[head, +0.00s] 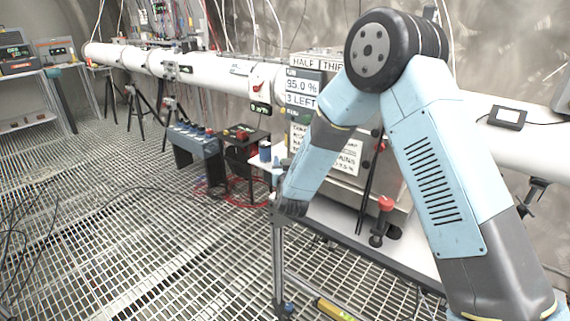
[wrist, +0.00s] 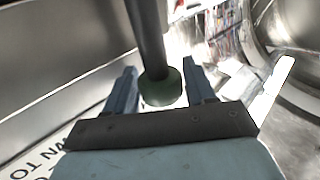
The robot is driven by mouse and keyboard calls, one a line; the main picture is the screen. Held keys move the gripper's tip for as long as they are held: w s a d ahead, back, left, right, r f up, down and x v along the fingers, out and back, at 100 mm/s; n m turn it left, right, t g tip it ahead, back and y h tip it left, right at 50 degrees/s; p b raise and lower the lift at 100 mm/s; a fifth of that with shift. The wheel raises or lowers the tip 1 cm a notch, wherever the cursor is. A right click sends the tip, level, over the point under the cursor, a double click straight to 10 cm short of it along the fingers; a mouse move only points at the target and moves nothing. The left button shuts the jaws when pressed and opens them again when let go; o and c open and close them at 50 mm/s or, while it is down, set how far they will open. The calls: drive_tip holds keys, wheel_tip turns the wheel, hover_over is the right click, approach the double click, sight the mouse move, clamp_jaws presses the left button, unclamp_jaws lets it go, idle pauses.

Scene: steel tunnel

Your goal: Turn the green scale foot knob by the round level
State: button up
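In the wrist view a dark rod comes down from the top and ends in a dull green knob (wrist: 163,88). The knob appears between the two blue fingers of my gripper (wrist: 160,75). The fingers are spread apart, one to each side of the knob, and I see no clear grip on it. I cannot tell how deep the knob sits between them. In the head view my arm reaches down in front of the bench, and the gripper and green knob cannot be made out there. I cannot make out the round level in either view.
A metal cabinet (head: 347,188) with paper signs stands on the bench behind my arm. A red-topped post (head: 386,204) rises near the bench front. A large white pipe (head: 215,70) runs along the wall. The grating floor (head: 120,215) at left is mostly clear, with loose cables.

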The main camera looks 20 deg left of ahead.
drive_tip(key=v, duration=1.4)
drive_tip(key=shift+w+f, duration=0.1)
drive_tip(key=w+d+r+g, duration=0.3)
drive_tip(key=w+d+r, duration=0.2)
drive_tip(key=d+r, duration=0.4)
drive_tip(key=s+d+r+g+h, duration=0.1)
drive_tip(key=s+d+r+g, duration=0.15)
drive_tip(key=d+r, duration=0.6)
drive_tip(key=s+d+r+m+g+h, duration=0.2)
drive_tip(key=s+d+g, duration=0.1)
drive_tip(key=s+d, duration=0.9)
drive_tip(key=s+d+r+m+g+h, duration=0.1)
drive_tip(key=s+d+r+g+h, duration=0.1)
drive_tip(key=s+d, duration=1)
drive_tip(key=shift+s+r+m+g+h, duration=0.4)
drive_tip(key=shift+s+r+g, duration=0.05)
drive_tip(key=shift+s, duration=0.45)
